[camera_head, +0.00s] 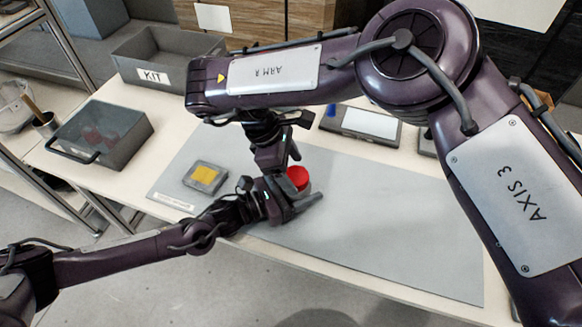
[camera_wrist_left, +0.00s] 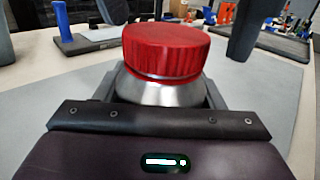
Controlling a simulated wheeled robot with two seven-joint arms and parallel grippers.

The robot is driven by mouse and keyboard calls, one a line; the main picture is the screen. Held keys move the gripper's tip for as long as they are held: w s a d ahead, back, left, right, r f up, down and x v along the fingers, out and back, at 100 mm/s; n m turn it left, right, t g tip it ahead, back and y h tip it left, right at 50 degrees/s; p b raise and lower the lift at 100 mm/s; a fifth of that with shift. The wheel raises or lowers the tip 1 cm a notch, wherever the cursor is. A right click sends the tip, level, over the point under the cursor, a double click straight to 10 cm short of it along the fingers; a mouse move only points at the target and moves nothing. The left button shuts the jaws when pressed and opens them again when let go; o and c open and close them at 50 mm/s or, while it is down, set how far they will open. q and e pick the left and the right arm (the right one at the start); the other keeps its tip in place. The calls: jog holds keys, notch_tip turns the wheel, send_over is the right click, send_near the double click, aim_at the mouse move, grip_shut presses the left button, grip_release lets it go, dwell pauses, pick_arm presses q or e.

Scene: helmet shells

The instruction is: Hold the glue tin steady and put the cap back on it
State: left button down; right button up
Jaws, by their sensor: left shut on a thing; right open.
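The red cap (camera_head: 298,175) sits on top of the glue tin at the front middle of the grey mat. My left gripper (camera_head: 302,192) is shut on the tin, with a finger on each side below the cap. My right gripper (camera_head: 283,160) is open, pointing down close to the cap. Its dark fingers (camera_wrist_left: 246,30) stand apart from the cap in the left wrist view.
A yellow-topped grey block (camera_head: 203,176) lies left on the mat (camera_head: 390,225). A grey bin (camera_head: 102,135) and a KIT crate (camera_head: 165,55) stand at the left and back. A tray with a white panel (camera_head: 368,123) lies behind. The mat's right side is clear.

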jog(key=shift+r, duration=2)
jog(key=shift+c, duration=0.3)
jog(key=n, duration=0.3)
jog(key=d+n+y, duration=0.1)
jog(key=n, duration=0.1)
jog(key=shift+w+n, duration=0.2)
jog(key=shift+n, duration=0.2)
jog(key=n, duration=0.4)
jog(key=shift+d+r+n+y, duration=0.2)
jog(key=shift+n+y, duration=0.1)
jog(key=shift+y, duration=0.1)
jog(key=n, duration=0.2)
jog(key=shift+r+n+y, duration=0.15)
jog(key=shift+n+y, duration=0.15)
jog(key=n, duration=0.4)
jog(key=shift+r+y, duration=0.35)
jog(key=shift+y, duration=0.05)
jog(key=n, duration=0.2)
jog(key=shift+s+r+n+y, duration=0.1)
jog(key=shift+r+n+y, duration=0.1)
jog(key=shift+n+y, duration=0.15)
jog(key=n, duration=0.3)
jog(key=r+n+y, duration=0.1)
jog(key=shift+s+a+n, duration=0.15)
jog(key=shift+a+n, duration=0.1)
jog(key=shift+n, duration=0.1)
